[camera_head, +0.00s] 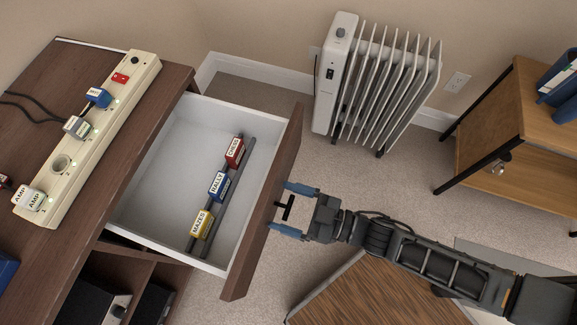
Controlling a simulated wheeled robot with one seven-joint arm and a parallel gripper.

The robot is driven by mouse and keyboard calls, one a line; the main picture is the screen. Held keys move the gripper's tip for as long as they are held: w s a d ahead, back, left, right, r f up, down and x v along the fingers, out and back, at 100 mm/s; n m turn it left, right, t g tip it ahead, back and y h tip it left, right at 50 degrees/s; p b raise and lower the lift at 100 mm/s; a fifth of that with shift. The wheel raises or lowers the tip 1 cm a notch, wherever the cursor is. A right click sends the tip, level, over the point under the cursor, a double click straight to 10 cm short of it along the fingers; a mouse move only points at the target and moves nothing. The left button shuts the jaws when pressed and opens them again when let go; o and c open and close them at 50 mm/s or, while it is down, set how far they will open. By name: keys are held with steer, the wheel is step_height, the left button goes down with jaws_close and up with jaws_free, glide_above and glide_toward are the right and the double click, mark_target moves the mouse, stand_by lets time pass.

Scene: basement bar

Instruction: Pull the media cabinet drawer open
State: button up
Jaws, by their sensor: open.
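The media cabinet (165,80) is dark brown wood and stands at the left. Its drawer (268,225) is pulled well out, showing a white interior. In it, red, blue and yellow labelled blocks (218,187) reading CHESS, RALLY and MAZES sit along a grey strip. A dark handle (287,208) stands out from the drawer front. My gripper (280,206) is at the drawer front with its blue-tipped fingers open, one on each side of the handle. I cannot tell whether either finger touches the handle.
A cream power strip (90,135) with plugs lies on the cabinet top. A white radiator (375,85) stands by the back wall. A wooden shelf unit (515,130) is at the right. A wooden surface (375,290) is below my arm. Carpet is clear between drawer and radiator.

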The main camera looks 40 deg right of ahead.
steer(key=v, duration=0.7)
steer(key=shift+s+d+b, duration=0.25)
steer(key=shift+s+b, duration=0.1)
steer(key=shift+b, duration=0.1)
